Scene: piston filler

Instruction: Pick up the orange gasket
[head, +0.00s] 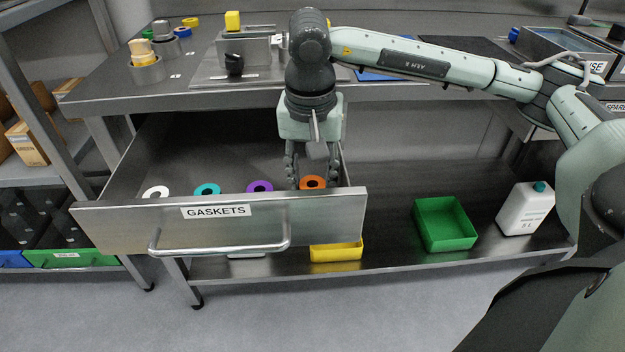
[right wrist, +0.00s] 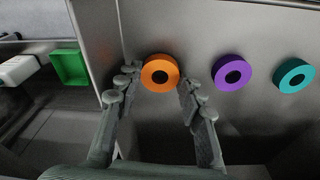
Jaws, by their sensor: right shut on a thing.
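The orange gasket (head: 322,182) is a ring with a dark hole, at the right end of the row in the open drawer marked GASKETS (head: 130,222). My right gripper (head: 312,176) reaches down into the drawer, with its fingers on both sides of the gasket. In the right wrist view the orange gasket (right wrist: 160,63) sits between the fingertips, and the gripper (right wrist: 158,84) is shut on it. The drawer front hides part of the gasket in the head view. My left gripper is not in view.
Purple (head: 250,187), teal (head: 198,190) and white (head: 147,192) gaskets lie left of it in the drawer. The drawer's right wall (right wrist: 95,35) is close to the gripper. A green bin (head: 445,238), a yellow bin (head: 335,254) and a white jug (head: 523,212) stand on the lower shelf.

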